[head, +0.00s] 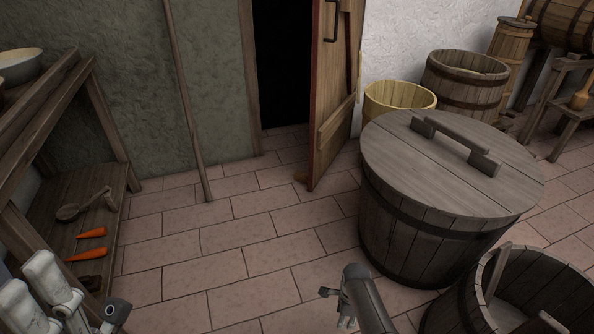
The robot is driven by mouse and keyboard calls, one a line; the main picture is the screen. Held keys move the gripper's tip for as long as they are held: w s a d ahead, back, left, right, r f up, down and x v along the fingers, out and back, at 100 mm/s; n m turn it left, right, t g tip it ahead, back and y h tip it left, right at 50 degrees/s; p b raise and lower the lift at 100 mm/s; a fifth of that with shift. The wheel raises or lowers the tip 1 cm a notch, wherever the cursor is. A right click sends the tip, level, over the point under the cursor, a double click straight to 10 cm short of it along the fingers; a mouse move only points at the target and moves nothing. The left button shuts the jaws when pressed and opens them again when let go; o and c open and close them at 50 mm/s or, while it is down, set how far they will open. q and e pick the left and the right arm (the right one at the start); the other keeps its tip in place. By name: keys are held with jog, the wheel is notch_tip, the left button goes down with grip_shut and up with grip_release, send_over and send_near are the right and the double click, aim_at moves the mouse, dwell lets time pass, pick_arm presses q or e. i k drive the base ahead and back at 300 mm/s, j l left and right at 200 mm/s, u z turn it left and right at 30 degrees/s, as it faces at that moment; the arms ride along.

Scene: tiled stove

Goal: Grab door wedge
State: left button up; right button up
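My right gripper (341,308) shows at the bottom centre, well short of the door and apart from the wedge. Whether its fingers are open is unclear. My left arm shows at the lower left, with a dark part of its gripper (115,311) at the bottom edge; its fingers cannot be made out.
A large lidded tub (430,240) stands right of the door, with an open tub (533,285) in front of it. A yellow bucket (399,97) stands behind. A wooden shelf (85,190) holds carrots at left. A pole (186,100) leans on the wall. The middle floor is clear.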

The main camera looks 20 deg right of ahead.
aim_at(302, 176)
jog(key=i, duration=1.65)
jog(key=i+z, duration=0.15)
jog(key=i, duration=0.35)
jog(key=i+j+z, duration=0.1)
jog(key=i, duration=0.35)
jog(key=i+j+z, duration=0.15)
jog(key=i, duration=0.3)
jog(key=z, duration=0.35)
jog(key=i+j, duration=0.05)
